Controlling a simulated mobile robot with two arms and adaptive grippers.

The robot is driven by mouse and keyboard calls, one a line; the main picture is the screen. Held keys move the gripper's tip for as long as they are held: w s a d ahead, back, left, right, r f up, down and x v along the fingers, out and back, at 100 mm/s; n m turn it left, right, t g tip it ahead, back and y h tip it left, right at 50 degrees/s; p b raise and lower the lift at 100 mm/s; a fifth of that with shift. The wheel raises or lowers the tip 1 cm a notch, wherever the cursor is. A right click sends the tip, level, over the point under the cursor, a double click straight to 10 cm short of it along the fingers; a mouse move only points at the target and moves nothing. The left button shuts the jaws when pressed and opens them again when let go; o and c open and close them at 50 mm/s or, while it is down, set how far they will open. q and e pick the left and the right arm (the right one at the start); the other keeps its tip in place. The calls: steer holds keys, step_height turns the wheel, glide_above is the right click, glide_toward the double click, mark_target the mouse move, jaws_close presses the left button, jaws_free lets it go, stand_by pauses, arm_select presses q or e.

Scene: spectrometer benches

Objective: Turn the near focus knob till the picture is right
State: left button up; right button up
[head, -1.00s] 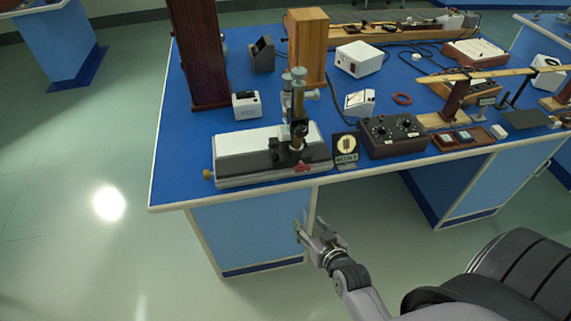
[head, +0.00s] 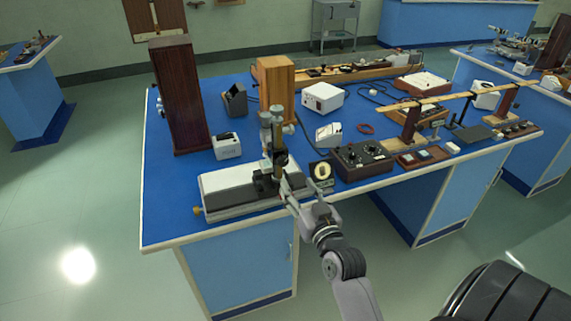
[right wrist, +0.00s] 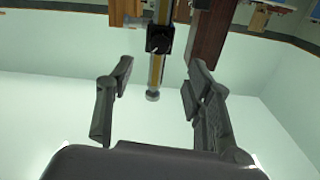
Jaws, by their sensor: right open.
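The microscope (head: 278,150), a brass and silver tube with a black block, stands upright on a white slide base (head: 235,184) near the bench's front edge. Small round silver knobs show near its top. My right gripper (head: 303,195) is open and empty, in front of the microscope's lower part. In the right wrist view, the tube (right wrist: 157,72) shows between the open fingers; contact cannot be told.
A brass end knob (head: 197,210) sticks out left of the base. A dark control box (head: 362,160) stands right of the card. A tall dark wooden column (head: 180,100) and a lighter wooden block (head: 276,85) stand behind. The bench's front left corner (head: 165,225) is clear.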

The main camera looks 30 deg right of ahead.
mark_target(284, 163)
steer(key=p+x, duration=0.1)
steer(key=x, duration=0.8)
steer(key=shift+w+d, duration=0.15)
steer(key=shift+w, duration=0.05)
steer(key=shift+c, duration=0.3)
jaws_close()
